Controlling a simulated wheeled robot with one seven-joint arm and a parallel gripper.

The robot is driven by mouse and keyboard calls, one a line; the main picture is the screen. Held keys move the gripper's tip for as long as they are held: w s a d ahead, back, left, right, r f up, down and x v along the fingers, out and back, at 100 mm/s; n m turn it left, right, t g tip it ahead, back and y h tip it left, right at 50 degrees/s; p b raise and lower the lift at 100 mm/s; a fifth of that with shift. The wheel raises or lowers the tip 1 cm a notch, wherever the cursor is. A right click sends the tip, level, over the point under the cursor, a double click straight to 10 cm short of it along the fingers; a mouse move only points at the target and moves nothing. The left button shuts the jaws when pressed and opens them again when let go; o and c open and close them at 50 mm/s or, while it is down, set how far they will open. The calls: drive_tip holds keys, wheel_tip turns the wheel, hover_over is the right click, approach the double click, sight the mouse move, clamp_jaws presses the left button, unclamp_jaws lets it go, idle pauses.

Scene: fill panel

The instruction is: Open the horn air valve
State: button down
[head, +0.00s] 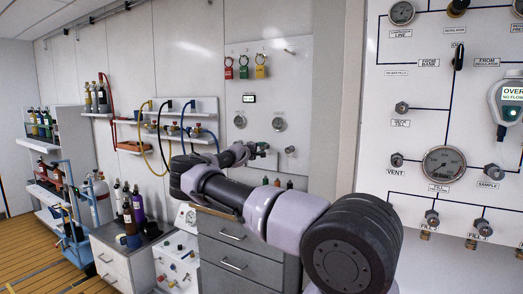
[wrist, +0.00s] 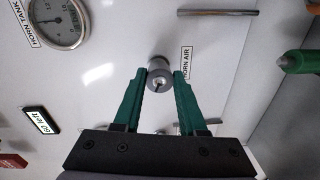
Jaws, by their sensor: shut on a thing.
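The horn air valve is a small round grey metal knob (wrist: 158,72) on a white panel, beside the HORN AIR label (wrist: 186,62) in the wrist view. My gripper's green fingers (wrist: 159,78) are shut on it, one tip on each side. In the head view my gripper (head: 262,150) is at the wall panel (head: 300,85), below two round gauges. My arm and gripper hide the knob there.
The horn tank gauge (wrist: 57,22) and a lit display (wrist: 42,119) are near my fingers. A metal bar (wrist: 217,12) and a green-tipped thing (wrist: 300,62) stick into view. Grey drawers (head: 235,240) stand below; the fill panel (head: 450,110) is at right.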

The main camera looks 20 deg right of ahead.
drive_tip(key=n, duration=0.4)
drive_tip(key=shift+r, duration=0.1)
drive_tip(key=n, duration=0.4)
drive_tip(key=shift+w+a+n+g, duration=0.1)
drive_tip(key=shift+n+g, duration=0.2)
drive_tip(key=shift+n, duration=0.1)
drive_tip(key=n, duration=0.4)
drive_tip(key=shift+h, duration=0.3)
drive_tip(key=n, duration=0.5)
drive_tip(key=shift+c, duration=2.4)
unclamp_jaws()
